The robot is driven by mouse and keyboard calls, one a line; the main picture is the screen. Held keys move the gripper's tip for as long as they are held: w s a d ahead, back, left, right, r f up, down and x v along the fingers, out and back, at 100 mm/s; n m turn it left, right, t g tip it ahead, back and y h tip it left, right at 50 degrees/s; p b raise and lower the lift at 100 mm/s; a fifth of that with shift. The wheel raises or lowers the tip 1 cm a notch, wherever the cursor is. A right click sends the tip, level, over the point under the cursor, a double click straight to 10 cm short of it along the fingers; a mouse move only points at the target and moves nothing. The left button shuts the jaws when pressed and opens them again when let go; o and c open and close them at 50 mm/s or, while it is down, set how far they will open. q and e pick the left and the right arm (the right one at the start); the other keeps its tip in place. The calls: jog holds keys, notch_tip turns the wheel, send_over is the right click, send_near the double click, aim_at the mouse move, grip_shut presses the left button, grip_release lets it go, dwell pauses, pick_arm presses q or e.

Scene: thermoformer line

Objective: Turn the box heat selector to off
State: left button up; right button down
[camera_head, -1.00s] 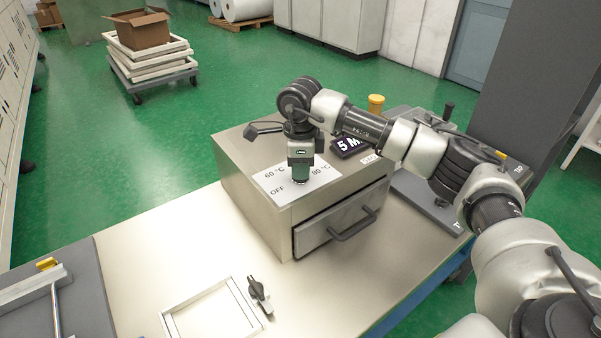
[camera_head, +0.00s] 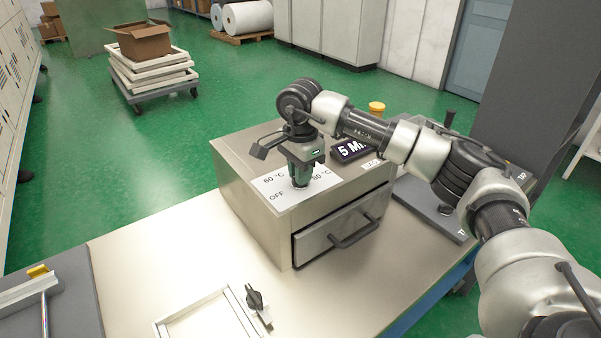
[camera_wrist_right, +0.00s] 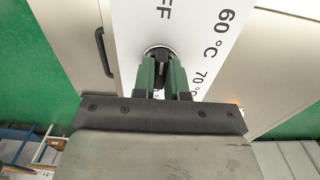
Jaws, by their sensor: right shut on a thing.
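The heat box (camera_head: 255,215) is a metal box with a drawer front and handle, standing on the bench. Its top carries a white label (camera_head: 270,195) reading OFF, 60 °C and 80 °C; the right wrist view also shows 70 °C. My right gripper (camera_head: 300,180) points down at the label, its green fingers shut on the dark selector knob (camera_wrist_right: 160,72). The knob sits on a round base and is mostly hidden by the fingers, so I cannot tell its exact setting. My left gripper is not in view.
A display reading 5 M… (camera_head: 352,149) stands on the box top behind my gripper. A pale frame (camera_head: 205,318) with a black clamp (camera_head: 256,300) lies on the bench in front. A cart with stacked frames (camera_head: 150,75) and a cardboard box stands on the green floor.

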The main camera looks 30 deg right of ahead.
jog(key=shift+r, duration=0.15)
jog(key=c, duration=1.2)
grip_release()
jog(key=shift+o, duration=0.2)
notch_tip(320, 180, up, 11)
jog(key=b, duration=0.1)
jog(key=shift+f, duration=0.2)
